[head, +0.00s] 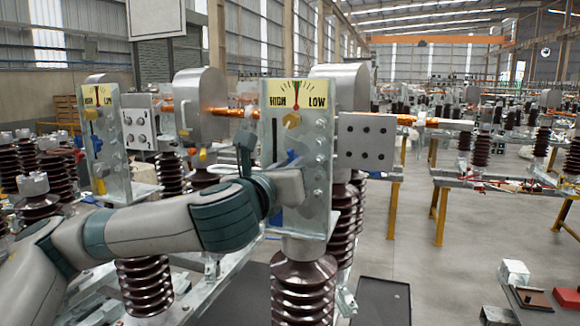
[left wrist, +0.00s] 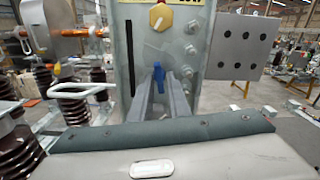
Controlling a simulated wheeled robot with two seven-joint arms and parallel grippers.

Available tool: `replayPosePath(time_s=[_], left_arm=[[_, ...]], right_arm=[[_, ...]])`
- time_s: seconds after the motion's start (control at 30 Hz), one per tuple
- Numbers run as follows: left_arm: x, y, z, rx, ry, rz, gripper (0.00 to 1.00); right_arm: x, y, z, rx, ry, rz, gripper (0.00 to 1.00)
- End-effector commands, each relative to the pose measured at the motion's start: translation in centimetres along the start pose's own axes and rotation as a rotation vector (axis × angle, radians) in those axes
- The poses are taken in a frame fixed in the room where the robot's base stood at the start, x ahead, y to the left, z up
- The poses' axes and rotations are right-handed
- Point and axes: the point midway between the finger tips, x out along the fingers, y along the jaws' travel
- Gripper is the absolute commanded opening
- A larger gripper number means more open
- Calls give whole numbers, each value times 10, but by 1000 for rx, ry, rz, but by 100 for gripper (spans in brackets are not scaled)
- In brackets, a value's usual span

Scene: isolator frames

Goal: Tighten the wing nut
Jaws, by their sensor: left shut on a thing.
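A blue wing nut (head: 291,156) is on the metal plate (head: 317,225) of the middle isolator frame, below a yellow knob (head: 291,120) and a HIGH/LOW gauge (head: 297,97). In the left wrist view the blue wing nut (left wrist: 158,71) shows between the tips of two grey fingers. My left gripper (left wrist: 162,88) is shut on it, facing the plate. In the head view my left arm comes in from the left and its hand partly covers the plate below the nut. The nut's lower part is hidden by the fingers. My right gripper is not in view.
A similar frame with a gauge plate (head: 115,165) stands to the left. Brown ribbed insulators (head: 303,290) stand beneath the plates. A bolted metal block (head: 366,142) sticks out to the right. Yellow-legged benches (head: 440,215) stand farther right, with open floor between.

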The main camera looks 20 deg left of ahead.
Motion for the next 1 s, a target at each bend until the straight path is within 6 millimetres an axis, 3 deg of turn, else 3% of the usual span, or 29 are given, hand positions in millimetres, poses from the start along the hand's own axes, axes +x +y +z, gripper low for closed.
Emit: replayPosePath(time_s=[0.53,0.57,0.63,1.0], left_arm=[[0,0,-6,40,12,-1,0],[0,0,-6,40,12,-1,21],[0,0,-5,39,10,-1,34],[-2,0,-2,37,4,0,34]], right_arm=[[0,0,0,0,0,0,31],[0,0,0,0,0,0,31],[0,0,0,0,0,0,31],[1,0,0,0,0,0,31]])
